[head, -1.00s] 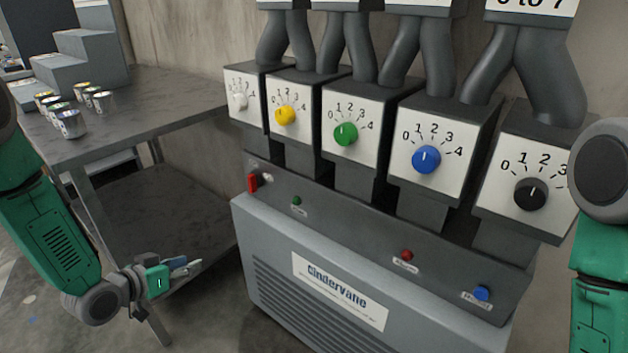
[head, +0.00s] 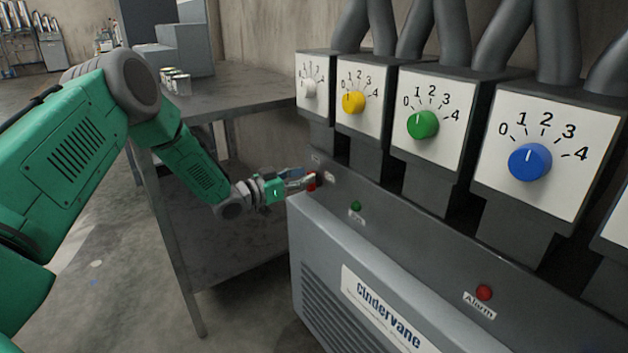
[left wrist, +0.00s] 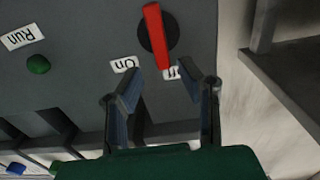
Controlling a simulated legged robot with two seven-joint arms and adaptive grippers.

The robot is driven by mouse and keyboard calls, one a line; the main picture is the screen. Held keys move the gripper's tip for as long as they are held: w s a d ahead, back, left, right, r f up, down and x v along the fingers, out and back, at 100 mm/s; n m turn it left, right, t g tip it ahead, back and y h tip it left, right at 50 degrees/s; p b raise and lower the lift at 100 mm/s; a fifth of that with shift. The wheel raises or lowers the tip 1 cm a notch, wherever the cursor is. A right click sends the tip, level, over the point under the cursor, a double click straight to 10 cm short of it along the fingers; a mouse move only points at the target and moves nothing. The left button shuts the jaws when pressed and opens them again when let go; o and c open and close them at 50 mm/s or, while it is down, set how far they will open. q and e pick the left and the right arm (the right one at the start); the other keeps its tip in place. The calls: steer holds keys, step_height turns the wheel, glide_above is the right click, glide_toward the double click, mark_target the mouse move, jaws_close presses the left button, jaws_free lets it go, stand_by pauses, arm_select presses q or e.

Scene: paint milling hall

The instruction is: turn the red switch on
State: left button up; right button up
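The red switch (left wrist: 155,30) is a red lever on a dark round base, on the grey machine panel. In the left wrist view its lower end points at the partly hidden "Off" label (left wrist: 170,73), with the "On" label (left wrist: 124,64) to the left. My left gripper (left wrist: 166,75) is open, its fingertips on either side of the lever's lower end. I cannot tell whether they touch it. In the head view the left gripper (head: 302,181) reaches the panel's left end and partly covers the red switch (head: 312,182). My right gripper is out of view.
A green Run button (head: 356,206) and a red Alarm button (head: 484,292) sit on the same panel. Dials, including a blue one (head: 530,162), stand above. A metal table (head: 245,90) with cans (head: 176,80) stands left of the machine.

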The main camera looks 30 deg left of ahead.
mark_target(311, 172)
arm_select(q)
steer(key=w, duration=0.2)
steer(key=shift+w+f+b, duration=0.15)
steer(key=shift+w+b, duration=0.25)
steer(key=shift+w+d, duration=0.15)
steer(key=shift+d, duration=0.25)
jaws_close()
steer(key=shift+a, duration=0.1)
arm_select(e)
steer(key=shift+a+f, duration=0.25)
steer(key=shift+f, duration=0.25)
